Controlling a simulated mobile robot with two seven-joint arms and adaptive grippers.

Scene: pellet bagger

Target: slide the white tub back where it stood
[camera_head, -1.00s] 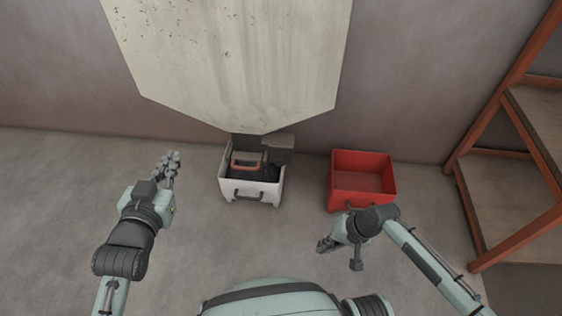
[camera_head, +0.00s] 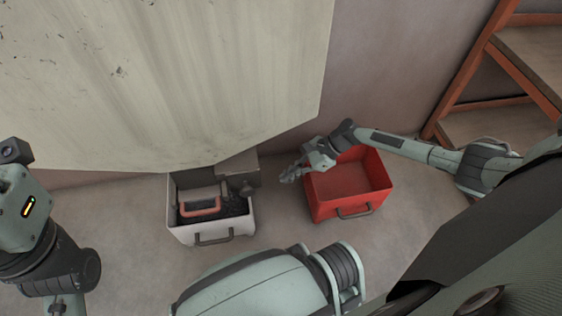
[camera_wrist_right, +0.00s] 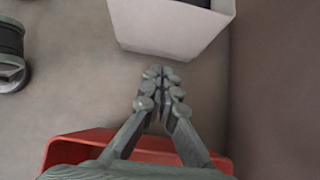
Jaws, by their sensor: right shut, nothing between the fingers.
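The white tub (camera_head: 238,228) stands on the floor under the hopper's spout, with dark pellets and a red-handled item inside it. Its grey handle is on the side facing me. In the right wrist view the tub (camera_wrist_right: 175,32) shows at the top, just beyond my fingertips. My right gripper (camera_head: 288,175) is shut and empty, in the gap between the white tub and the red tub, apart from the white one. It also shows in the right wrist view (camera_wrist_right: 160,75). My left arm is at the left edge; its fingers are out of the picture.
A red tub (camera_head: 335,208), empty, stands to the right, partly under my right wrist. The large pale hopper (camera_head: 170,80) hangs over the white tub. A rust-brown shelf rack (camera_head: 475,75) stands at the right by the wall. The floor between the tubs is clear.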

